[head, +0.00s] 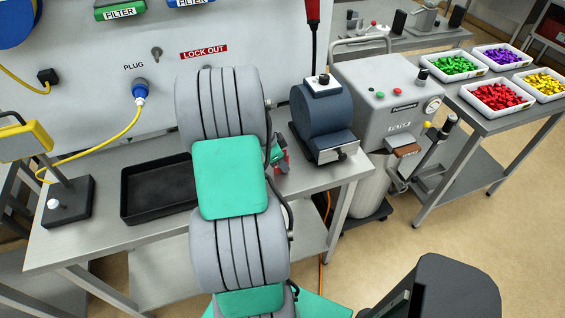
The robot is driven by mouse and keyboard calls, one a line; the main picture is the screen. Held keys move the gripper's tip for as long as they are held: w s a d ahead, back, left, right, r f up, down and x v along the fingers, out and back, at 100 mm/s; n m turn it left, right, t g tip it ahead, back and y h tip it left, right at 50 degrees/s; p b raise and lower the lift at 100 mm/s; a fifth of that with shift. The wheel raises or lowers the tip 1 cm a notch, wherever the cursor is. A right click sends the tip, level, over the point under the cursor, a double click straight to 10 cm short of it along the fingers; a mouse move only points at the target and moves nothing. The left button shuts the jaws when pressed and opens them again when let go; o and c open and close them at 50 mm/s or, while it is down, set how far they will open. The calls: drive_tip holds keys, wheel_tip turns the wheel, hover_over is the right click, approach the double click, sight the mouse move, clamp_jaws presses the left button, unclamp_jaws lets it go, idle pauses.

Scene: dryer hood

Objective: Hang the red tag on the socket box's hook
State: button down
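My grey and teal arm rises through the middle of the head view and hides much of the bench behind it. Small teal, grey and red parts (279,157) show at its right edge. I cannot tell whether they include my gripper or the red tag. A blue plug (139,88) with a yellow cable sits in the white panel under the label PLUG. A small grey metal fitting (156,53) sticks out of the panel between that label and the red LOCK OUT sign (204,52). I cannot tell whether it is the socket box's hook.
A black tray (140,207) and a yellow device on a black stand (69,203) are on the bench's left. A dark blue round machine (318,108) stands right of my arm. A grey control cabinet (391,92) and a table with several bins (497,97) are farther right.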

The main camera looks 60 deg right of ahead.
drive_tip(key=c, duration=2.1)
unclamp_jaws()
drive_tip(key=shift+f+b, duration=0.15)
drive_tip(key=shift+b, duration=0.15)
drive_tip(key=o, duration=0.5)
